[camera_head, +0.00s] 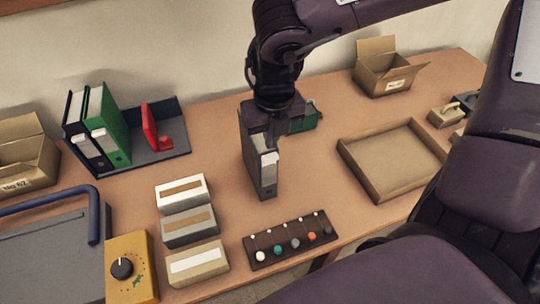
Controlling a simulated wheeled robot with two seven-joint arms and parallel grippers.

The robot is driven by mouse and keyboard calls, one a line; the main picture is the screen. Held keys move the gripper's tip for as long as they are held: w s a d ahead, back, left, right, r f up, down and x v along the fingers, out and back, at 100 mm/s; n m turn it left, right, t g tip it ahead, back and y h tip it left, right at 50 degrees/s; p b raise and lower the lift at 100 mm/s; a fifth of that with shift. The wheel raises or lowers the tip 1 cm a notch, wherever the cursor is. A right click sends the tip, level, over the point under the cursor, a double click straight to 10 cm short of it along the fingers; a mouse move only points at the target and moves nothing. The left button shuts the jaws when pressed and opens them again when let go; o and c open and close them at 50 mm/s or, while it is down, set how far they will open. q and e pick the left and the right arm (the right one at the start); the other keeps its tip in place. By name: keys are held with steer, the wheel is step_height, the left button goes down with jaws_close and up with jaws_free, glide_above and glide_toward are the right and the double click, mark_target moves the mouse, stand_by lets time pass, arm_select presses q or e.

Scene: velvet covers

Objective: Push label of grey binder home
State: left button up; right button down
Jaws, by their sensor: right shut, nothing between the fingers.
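The grey binder (263,180) stands upright near the middle of the table, its spine facing the front. A white label (269,161) shows on the upper part of the spine. Its upper right edge appears to stick out a little, but the depth is hard to judge. My right gripper (272,118) points down at the top of the binder. It is shut with nothing in it. My left gripper is not in view.
A black and a green binder (112,137) stand in a dark tray at left with a red bookend (151,127). Small boxes (188,225), a yellow knob box (130,268) and a peg strip (290,241) lie in front. A shallow tray (391,192) is at right.

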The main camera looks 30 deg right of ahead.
mark_target(270, 156)
steer(key=shift+f, duration=0.8)
steer(key=shift+f+b, duration=0.35)
steer(key=shift+b, duration=0.05)
steer(key=shift+w+f, duration=0.15)
steer(key=shift+f, duration=0.3)
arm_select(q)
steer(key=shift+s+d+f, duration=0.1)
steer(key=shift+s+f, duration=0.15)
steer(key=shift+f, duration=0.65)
